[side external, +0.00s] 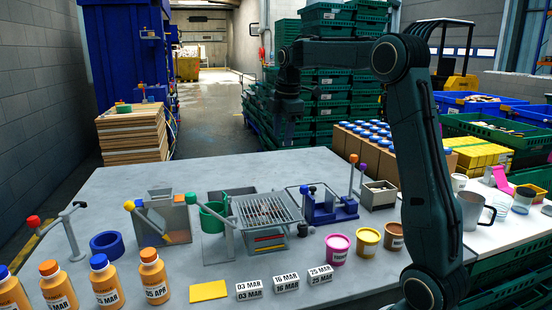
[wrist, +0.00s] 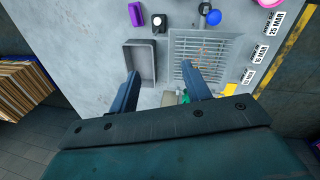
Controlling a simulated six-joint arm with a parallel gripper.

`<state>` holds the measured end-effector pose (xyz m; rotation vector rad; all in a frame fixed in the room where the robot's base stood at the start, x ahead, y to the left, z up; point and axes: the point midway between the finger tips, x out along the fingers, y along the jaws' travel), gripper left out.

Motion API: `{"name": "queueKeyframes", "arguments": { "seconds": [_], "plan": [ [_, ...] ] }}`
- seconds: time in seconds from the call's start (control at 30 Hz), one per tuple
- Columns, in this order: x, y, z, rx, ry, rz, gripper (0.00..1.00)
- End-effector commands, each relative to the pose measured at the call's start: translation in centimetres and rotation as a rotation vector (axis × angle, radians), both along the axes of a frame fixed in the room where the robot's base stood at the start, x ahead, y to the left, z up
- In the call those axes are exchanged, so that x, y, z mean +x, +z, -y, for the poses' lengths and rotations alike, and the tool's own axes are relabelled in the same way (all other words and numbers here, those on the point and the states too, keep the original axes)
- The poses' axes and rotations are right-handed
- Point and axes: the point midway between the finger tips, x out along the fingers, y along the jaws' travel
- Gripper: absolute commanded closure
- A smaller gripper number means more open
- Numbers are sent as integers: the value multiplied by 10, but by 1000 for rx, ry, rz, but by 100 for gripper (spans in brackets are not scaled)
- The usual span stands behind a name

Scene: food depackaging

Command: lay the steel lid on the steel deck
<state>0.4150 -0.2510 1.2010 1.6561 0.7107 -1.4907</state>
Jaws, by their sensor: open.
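A shallow grey, rimmed rectangular piece (wrist: 153,62) in the wrist view looks like the steel lid; I cannot tell this for certain. It lies beside the slatted grate (wrist: 176,45). In the side view the grate (side external: 268,208) tops a steel box. The broad grey tabletop (side external: 140,185) looks like the steel deck. My gripper (wrist: 160,78) has its two fingers spread, with nothing between them, and shows over the gap between the rimmed piece and the grate. In the side view my gripper (side external: 284,138) hangs high at the table's far side, hard to make out.
A green ring holder (side external: 213,217), a blue fixture (side external: 328,208) and a grey open box (side external: 379,195) stand around the grate. Orange bottles (side external: 153,274), colored cups (side external: 339,249) and date blocks (side external: 285,283) line the front. The table's left rear is clear.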

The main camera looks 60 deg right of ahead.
Motion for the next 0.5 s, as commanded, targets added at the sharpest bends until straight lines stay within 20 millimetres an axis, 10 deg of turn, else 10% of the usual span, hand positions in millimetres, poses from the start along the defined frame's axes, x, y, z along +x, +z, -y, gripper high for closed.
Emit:
{"name": "queueKeyframes", "arguments": {
  "seconds": [0.5],
  "plan": [
    [-80, 23, -141, 85, -379, 176, 52]
  ]
}}
